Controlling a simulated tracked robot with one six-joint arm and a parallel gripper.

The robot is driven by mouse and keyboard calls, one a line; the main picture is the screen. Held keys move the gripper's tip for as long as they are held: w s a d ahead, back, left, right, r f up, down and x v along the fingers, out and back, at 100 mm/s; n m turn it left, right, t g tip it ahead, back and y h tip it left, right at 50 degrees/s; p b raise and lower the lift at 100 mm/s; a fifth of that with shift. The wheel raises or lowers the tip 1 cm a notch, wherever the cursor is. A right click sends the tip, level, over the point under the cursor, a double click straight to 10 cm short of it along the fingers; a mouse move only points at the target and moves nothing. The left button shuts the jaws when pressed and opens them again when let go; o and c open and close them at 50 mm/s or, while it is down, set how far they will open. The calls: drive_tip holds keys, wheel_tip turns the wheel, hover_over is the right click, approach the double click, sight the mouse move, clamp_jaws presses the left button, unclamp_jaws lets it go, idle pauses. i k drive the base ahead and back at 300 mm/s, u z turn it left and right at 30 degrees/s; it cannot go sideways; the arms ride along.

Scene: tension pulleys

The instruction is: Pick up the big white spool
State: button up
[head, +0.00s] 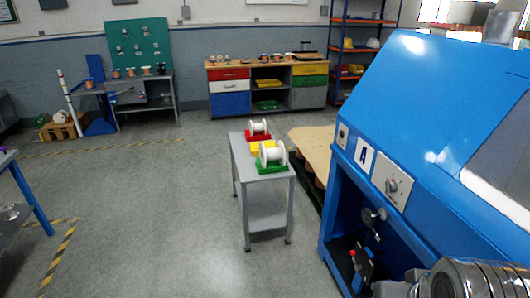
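The big white spool (271,155) sits on a green holder (271,168) at the near end of a narrow grey table (243,165). It lies on its side, with its two round flanges facing left and right. A smaller-looking white spool (259,128) sits on a red holder (257,137) at the far end of the same table. A yellow holder (262,147) stands between them; I see no spool on it. My gripper does not show in the head view.
A large blue machine (425,110) marked A fills the right side. Open grey floor (160,215) lies left of the table. A workbench (268,86) and a green board (137,48) stand at the back.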

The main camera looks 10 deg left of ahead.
sight(279, 153)
drive_tip(key=u, duration=0.3)
drive_tip(key=i, duration=0.75)
drive_tip(key=u, duration=0.55)
drive_tip(key=i, duration=0.7)
drive_tip(key=u, duration=0.2)
drive_tip(key=i, duration=1.8)
drive_tip(key=z, duration=0.15)
